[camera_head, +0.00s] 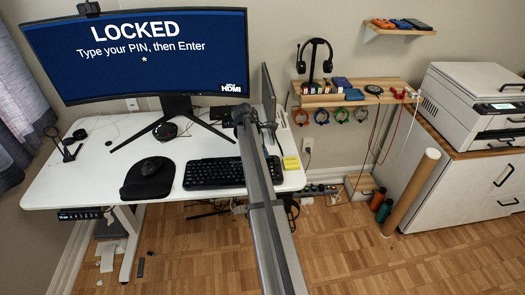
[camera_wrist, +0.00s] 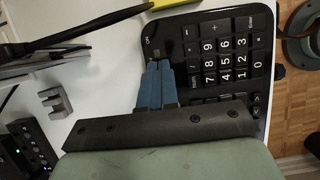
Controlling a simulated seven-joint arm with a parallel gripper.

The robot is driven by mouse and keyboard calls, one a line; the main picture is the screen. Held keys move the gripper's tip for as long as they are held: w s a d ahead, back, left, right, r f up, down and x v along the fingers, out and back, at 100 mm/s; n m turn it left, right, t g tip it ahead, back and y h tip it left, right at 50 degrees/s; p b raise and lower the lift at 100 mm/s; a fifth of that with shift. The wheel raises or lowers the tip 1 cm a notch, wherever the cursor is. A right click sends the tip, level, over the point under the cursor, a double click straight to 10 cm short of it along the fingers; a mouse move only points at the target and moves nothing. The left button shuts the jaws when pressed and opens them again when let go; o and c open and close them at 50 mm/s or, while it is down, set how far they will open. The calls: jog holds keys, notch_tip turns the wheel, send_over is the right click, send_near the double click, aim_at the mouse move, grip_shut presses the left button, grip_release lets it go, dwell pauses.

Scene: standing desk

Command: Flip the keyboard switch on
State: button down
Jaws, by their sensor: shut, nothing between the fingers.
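The black keyboard (camera_head: 215,173) lies on the white desk. My arm crosses in front of its right end in the head view. In the wrist view its number pad (camera_wrist: 222,60) fills the upper right, and a small "ON" marking (camera_wrist: 147,40) is on its black edge strip. My gripper (camera_wrist: 160,64) has blue fingers pressed together with nothing between them. The fingertips are over the keyboard's edge strip, close to the "ON" marking and beside the number pad. The switch itself is too small or hidden by the fingertips, so its position cannot be told. Contact cannot be told.
A mouse on a black pad (camera_head: 148,181) is left of the keyboard. Yellow notes (camera_head: 291,162) lie at its right. A dark cable (camera_wrist: 100,22) crosses the wrist view near a grey clip (camera_wrist: 55,102).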

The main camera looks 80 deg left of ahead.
jog(key=shift+w, duration=1.1)
jog(key=shift+r, duration=0.1)
jog(key=v, duration=0.9)
jog(key=shift+s+r, duration=0.15)
jog(key=shift+r, duration=0.25)
